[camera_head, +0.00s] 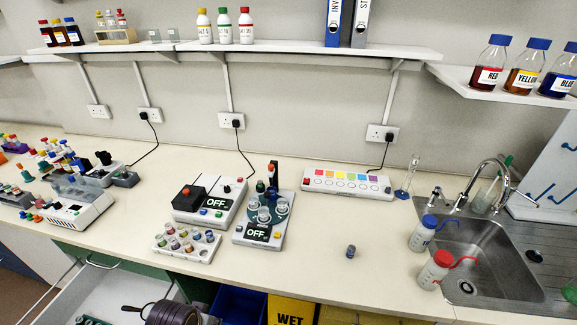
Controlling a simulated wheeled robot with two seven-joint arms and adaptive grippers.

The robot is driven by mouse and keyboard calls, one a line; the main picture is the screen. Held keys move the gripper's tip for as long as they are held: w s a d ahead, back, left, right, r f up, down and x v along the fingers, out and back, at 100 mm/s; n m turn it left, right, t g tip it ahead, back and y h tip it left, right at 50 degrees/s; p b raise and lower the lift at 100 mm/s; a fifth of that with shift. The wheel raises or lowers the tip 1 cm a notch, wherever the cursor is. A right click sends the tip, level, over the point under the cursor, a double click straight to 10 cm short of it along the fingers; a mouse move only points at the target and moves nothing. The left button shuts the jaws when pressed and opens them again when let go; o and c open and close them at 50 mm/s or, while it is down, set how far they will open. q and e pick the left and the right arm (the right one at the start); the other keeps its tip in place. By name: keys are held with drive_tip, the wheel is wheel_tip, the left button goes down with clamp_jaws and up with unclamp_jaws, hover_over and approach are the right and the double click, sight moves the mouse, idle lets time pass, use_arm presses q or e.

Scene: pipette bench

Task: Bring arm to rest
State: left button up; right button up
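Neither of my grippers shows in the head view, and no arm reaches over the bench (330,240). The bench has two devices near its middle, each with a display reading OFF: a white block with a dark square top (188,199) and a stand with a round carousel of clear cups (268,212). A white rack (187,242) with several coloured-cap vials stands at the front edge. A small dark-capped vial (350,251) stands alone on the bench, right of the carousel stand.
A sink (490,262) is at right, with red-capped (434,270) and blue-capped (423,233) wash bottles beside it. A strip with coloured squares (346,183) lies at the back. Several racks and devices crowd the left. An open drawer (110,290) is below. The bench's front right is mostly clear.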

use_arm(q)
drive_tip(key=s+f+g+b, duration=0.1)
drive_tip(key=s+f+b, duration=0.1)
drive_tip(key=f, duration=1.6)
drive_tip(key=s+f+b, duration=0.3)
drive_tip(key=f, duration=1.4)
drive_tip(key=s+a+f+b, duration=0.2)
drive_tip(key=s+f, duration=0.8)
drive_tip(key=f, duration=0.1)
drive_tip(key=s+a+f+g+b, duration=0.1)
drive_tip(key=s+a+f+b, duration=0.1)
drive_tip(key=s+f, duration=0.9)
drive_tip(key=shift+a+f, duration=0.15)
drive_tip(key=shift+f, duration=0.05)
drive_tip(key=shift+s, duration=0.1)
